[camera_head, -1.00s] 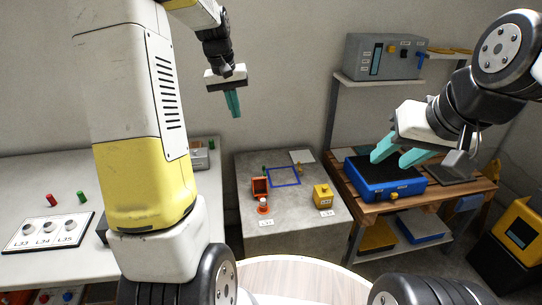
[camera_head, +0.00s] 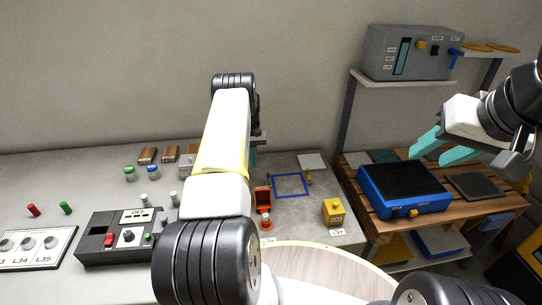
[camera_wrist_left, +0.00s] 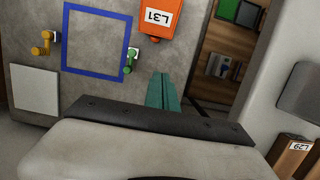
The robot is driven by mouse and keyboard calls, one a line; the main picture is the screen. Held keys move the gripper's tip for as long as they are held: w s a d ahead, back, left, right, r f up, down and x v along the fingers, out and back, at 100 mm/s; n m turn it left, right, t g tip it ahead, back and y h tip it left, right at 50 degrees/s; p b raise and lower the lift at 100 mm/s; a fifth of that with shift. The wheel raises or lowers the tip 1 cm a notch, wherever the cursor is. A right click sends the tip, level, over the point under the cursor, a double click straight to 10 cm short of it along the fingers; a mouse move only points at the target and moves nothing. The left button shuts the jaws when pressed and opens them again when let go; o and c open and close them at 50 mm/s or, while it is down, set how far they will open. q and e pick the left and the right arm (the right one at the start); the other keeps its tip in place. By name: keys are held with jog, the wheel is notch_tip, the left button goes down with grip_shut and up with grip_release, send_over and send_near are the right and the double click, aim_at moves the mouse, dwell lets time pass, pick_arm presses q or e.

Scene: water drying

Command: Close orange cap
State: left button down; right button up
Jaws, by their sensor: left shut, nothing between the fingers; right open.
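An orange cap or lid-like box (camera_head: 262,196) stands upright on the grey table, its dark hollow side showing. Just in front of it is a small orange-based item with a pale top (camera_head: 265,222). In the left wrist view, an orange piece labelled L31 (camera_wrist_left: 158,18) shows at the top edge, partly cut off. My left gripper (camera_wrist_left: 163,78) is shut and empty, apart from the orange piece. In the head view its teal fingers (camera_head: 254,155) are mostly hidden behind my left arm. My right gripper (camera_head: 442,148) is open and empty above the blue case.
A blue square outline (camera_head: 291,186), green and yellow small fittings, and a yellow box (camera_head: 333,211) are on the grey table. A blue case (camera_head: 405,191) lies on the wooden bench. The left bench holds a black control box (camera_head: 118,238).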

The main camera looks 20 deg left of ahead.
aim_at(262, 196)
pick_arm(q)
jog(key=x, duration=0.8)
jog(key=shift+d+f, duration=0.1)
jog(key=shift+f, duration=0.2)
jog(key=shift+s+d+f, duration=0.1)
jog(key=shift+s, duration=0.15)
jog(key=shift+s+d+r, duration=0.3)
jog(key=shift+s+r, duration=0.15)
jog(key=shift+s, duration=0.25)
jog(key=shift+s+d+r, duration=0.35)
jog(key=shift+s+r, duration=0.15)
jog(key=shift+s, duration=0.15)
